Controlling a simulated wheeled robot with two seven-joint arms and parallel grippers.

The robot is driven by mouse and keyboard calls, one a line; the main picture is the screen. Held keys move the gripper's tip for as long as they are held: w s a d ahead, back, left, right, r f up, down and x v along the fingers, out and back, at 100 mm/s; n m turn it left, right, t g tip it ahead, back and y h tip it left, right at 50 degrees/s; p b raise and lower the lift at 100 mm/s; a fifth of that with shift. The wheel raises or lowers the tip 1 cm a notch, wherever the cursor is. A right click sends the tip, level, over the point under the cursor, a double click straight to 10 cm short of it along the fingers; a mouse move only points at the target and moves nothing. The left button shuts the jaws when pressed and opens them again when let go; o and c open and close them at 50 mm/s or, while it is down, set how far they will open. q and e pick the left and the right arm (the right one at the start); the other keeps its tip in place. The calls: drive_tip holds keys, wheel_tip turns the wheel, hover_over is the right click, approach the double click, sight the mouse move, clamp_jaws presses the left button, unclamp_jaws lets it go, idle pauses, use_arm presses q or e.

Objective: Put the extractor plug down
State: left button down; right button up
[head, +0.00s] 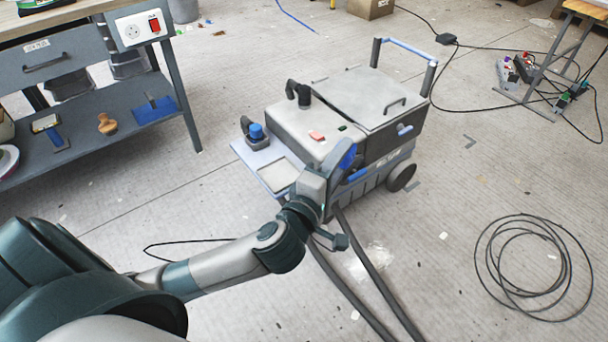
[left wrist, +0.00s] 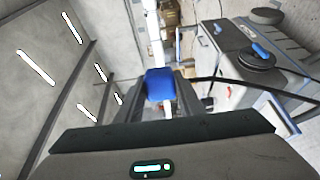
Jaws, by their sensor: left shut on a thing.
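My left gripper (head: 334,168) reaches in front of the grey wheeled extractor (head: 372,95) in the head view. In the left wrist view, its fingers (left wrist: 160,100) are shut on a blue block (left wrist: 160,84), which I take to be the extractor plug. A dark cable (left wrist: 215,79) runs to the right from near it. In the head view a blue piece (head: 347,157) shows at the gripper's tip, against the extractor's side. The fingers themselves are mostly hidden there. I cannot tell whether the plug touches anything. My right gripper is out of view.
The extractor has a pale front tray (head: 250,160) with a blue-topped part (head: 256,131). A workbench (head: 60,75) with a socket box (head: 140,27) stands at left. Two dark hoses (head: 375,270) and a coiled cable (head: 533,268) lie on the floor. The right floor is partly clear.

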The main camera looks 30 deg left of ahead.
use_arm(q)
drive_tip(key=shift+w+d, duration=0.15)
drive_tip(key=shift+d, duration=0.25)
